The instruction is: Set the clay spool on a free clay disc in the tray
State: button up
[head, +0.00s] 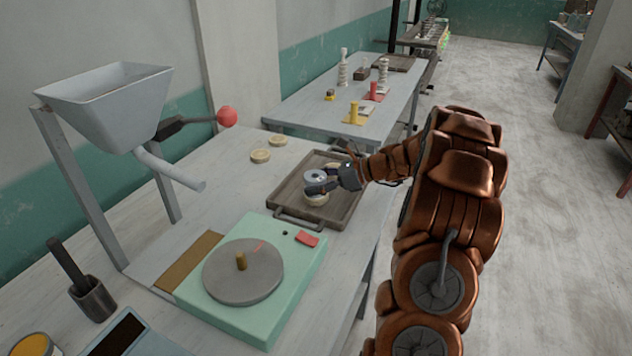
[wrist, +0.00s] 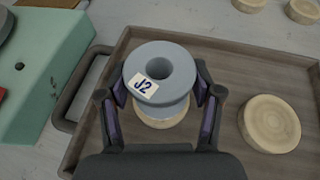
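The clay spool is a blue-grey ring-like spool (head: 315,176) with a dark centre hole and a white "J2" label; it shows large in the wrist view (wrist: 148,70). My gripper (head: 333,181) has one finger at each side of the spool, close against its rim. The spool is upright over a pale clay disc (wrist: 163,117) inside the brown tray (wrist: 223,61); whether it touches that disc is hard to tell. A second clay disc (wrist: 269,123) lies bare in the tray, to the right in the wrist view.
A green turntable unit (head: 254,312) stands in front of the tray. Two pale discs (head: 260,156) (head: 278,141) lie on the table behind it. A grey hopper (head: 105,100) with a red-knobbed lever is at the left. Another table (head: 300,112) stands beyond.

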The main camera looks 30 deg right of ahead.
jog(key=o, duration=0.3)
jog(key=shift+r, duration=0.2)
jog(key=b+v, duration=0.1)
jog(key=v, duration=1.1)
jog(key=shift+s, duration=0.1)
